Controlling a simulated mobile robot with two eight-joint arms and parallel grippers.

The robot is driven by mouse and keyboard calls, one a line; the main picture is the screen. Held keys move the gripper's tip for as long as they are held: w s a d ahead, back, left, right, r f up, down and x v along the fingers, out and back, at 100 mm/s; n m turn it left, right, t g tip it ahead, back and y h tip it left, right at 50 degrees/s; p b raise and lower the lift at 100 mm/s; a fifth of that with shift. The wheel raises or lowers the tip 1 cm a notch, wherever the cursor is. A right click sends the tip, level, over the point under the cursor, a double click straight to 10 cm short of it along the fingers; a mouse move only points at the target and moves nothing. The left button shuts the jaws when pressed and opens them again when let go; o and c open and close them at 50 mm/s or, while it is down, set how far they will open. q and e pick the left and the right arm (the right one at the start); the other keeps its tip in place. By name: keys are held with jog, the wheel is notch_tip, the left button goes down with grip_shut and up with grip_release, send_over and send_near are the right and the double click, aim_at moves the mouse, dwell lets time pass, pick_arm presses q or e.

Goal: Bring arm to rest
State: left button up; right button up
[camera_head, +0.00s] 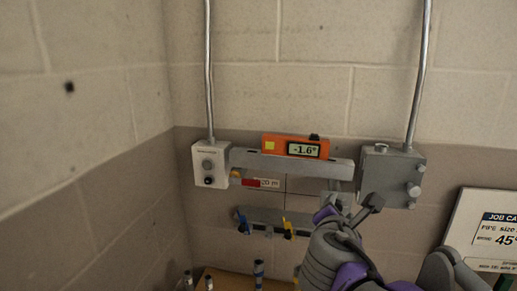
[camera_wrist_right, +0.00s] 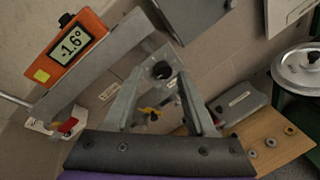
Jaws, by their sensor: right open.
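My right arm (camera_head: 335,250) comes in from the lower right, and its right gripper (camera_head: 348,207) is raised in front of the wall, below the right end of a grey bar (camera_head: 250,163). In the right wrist view the two fingers of the right gripper (camera_wrist_right: 160,100) stand apart with nothing clamped between them. A grey part with a dark round hole (camera_wrist_right: 162,70) shows beyond the fingertips; I cannot tell its distance. My left gripper is not in view.
An orange level (camera_head: 295,147) reading -1.6° sits on the bar. A pale box (camera_head: 211,164) and a grey box (camera_head: 390,175) flank it, with conduits above. A shelf (camera_head: 262,217) hangs below. A job card (camera_head: 485,228) stands right.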

jog(key=s+f+m+g+y, duration=0.2)
jog(key=s+f+m, duration=0.4)
jog(key=f, duration=0.5)
jog(key=s+a+f+m+g+y, duration=0.1)
jog(key=s+f+m+g+y, duration=0.1)
jog(key=s+f+m, duration=0.4)
jog(key=s+a+f+m+g+y, duration=0.1)
jog(key=s+f+m, duration=0.6)
jog(key=f, duration=1)
jog(key=m+g+y, duration=0.1)
jog(key=m+g, duration=0.1)
jog(key=m, duration=0.1)
jog(key=shift+a+f+m+g, duration=0.15)
jog(key=shift+f+m+g, duration=0.15)
jog(key=shift+m, duration=0.1)
